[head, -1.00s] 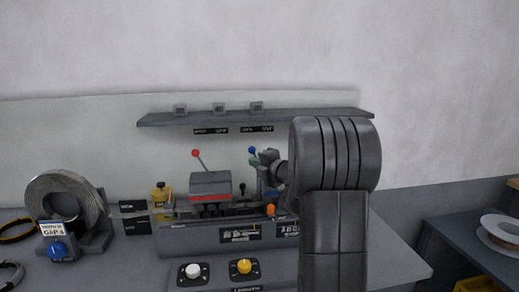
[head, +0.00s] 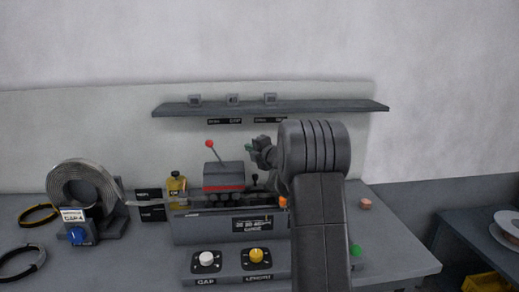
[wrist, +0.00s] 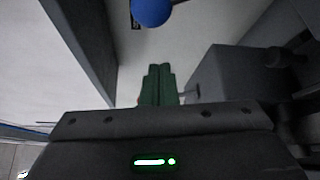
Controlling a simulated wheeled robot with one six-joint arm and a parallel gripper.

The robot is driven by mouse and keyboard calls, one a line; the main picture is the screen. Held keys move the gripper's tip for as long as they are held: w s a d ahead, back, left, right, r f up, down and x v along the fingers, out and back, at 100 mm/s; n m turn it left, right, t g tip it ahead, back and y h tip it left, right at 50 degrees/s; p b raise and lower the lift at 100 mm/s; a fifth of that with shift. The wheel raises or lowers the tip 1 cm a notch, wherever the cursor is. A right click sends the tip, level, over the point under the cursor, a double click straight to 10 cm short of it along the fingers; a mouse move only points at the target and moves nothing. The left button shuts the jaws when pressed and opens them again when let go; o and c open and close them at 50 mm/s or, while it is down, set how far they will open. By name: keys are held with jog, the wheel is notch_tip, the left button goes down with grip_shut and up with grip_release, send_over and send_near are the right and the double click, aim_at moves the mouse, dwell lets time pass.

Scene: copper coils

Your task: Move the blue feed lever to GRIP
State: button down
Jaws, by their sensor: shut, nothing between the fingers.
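The blue ball knob (wrist: 152,10) of the feed lever shows at the top edge of the wrist view, beyond my fingertips and apart from them. Its lever shaft cannot be made out. In the head view the blue knob is not visible; my gripper and arm cover that area. My gripper (wrist: 159,68) has its green fingers together, with nothing between them. In the head view my gripper (head: 249,147) is just right of the red-knobbed lever (head: 209,143), above the machine (head: 205,228). Small dark labels (head: 270,121) sit under the shelf, too blurred to read.
A shelf (head: 330,106) runs along the wall above the machine. A wire coil (head: 60,178) and a blue knob unit (head: 78,236) stand at left. White (head: 206,258) and yellow (head: 257,255) knobs are in front. A grey block (wrist: 225,80) is right of my fingers.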

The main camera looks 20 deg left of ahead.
jog(key=w+d, duration=0.1)
jog(key=w+d+p, duration=0.1)
jog(key=d, duration=0.1)
jog(key=shift+w+r, duration=0.25)
jog(key=shift+r, duration=0.15)
jog(key=shift+d, duration=0.1)
jog(key=shift+w+d+r+m+y, duration=0.2)
jog(key=shift+d+m+y, duration=0.1)
jog(key=shift+b, duration=0.3)
jog(key=w+d+m+t+y+b, duration=0.2)
jog(key=w+d+m+t+b, duration=0.3)
jog(key=d+m+b, duration=0.4)
jog(key=m+b, duration=0.1)
jog(key=m, duration=0.1)
jog(key=shift+w+r+m+y, duration=0.25)
jog(key=shift+r+m+y, duration=0.05)
jog(key=shift+r, duration=0.1)
